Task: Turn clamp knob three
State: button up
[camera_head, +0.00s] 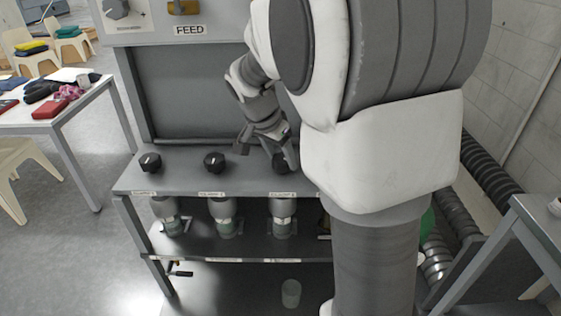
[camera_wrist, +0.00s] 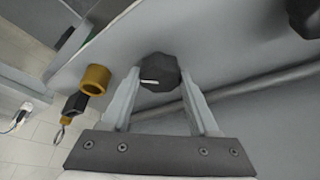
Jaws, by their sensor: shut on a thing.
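Three black clamp knobs stand in a row on the grey ledge of the washer in the head view: the left knob (camera_head: 150,162), the middle knob (camera_head: 214,162) and the right one, knob three (camera_head: 280,161). My gripper (camera_head: 278,148) is at knob three and partly covers it. In the wrist view my gripper (camera_wrist: 160,78) has a finger on each side of this dark faceted knob (camera_wrist: 160,68) and is shut on it. A short white pointer mark shows near the knob's lower left edge. A neighbouring black knob (camera_wrist: 303,14) is at the upper right, apart from the fingers.
A brass-coloured ring fitting (camera_wrist: 96,79) lies left of the fingers in the wrist view. Several clear-and-grey bottles (camera_head: 224,217) hang or stand below the ledge. A table with clothes (camera_head: 70,112) is at the left. My arm hides the washer's right side.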

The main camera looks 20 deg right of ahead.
jog(key=m+g, duration=0.1)
jog(key=m, duration=0.1)
jog(key=m+g, duration=0.1)
jog(key=m, duration=0.2)
jog(key=shift+w+a+m+h, duration=0.1)
jog(key=shift+w+m+h, duration=0.1)
jog(key=shift+m+h, duration=0.1)
jog(key=shift+m+g+p, duration=0.65)
jog(key=shift+m+g, duration=0.25)
jog(key=shift+m, duration=1.4)
jog(key=o, duration=1.4)
jog(key=v, duration=0.4)
jog(key=p+v, duration=0.1)
jog(key=v, duration=0.7)
jog(key=shift+w+d+r, duration=0.15)
jog(key=shift+w+d, duration=0.05)
jog(key=shift+d, duration=0.05)
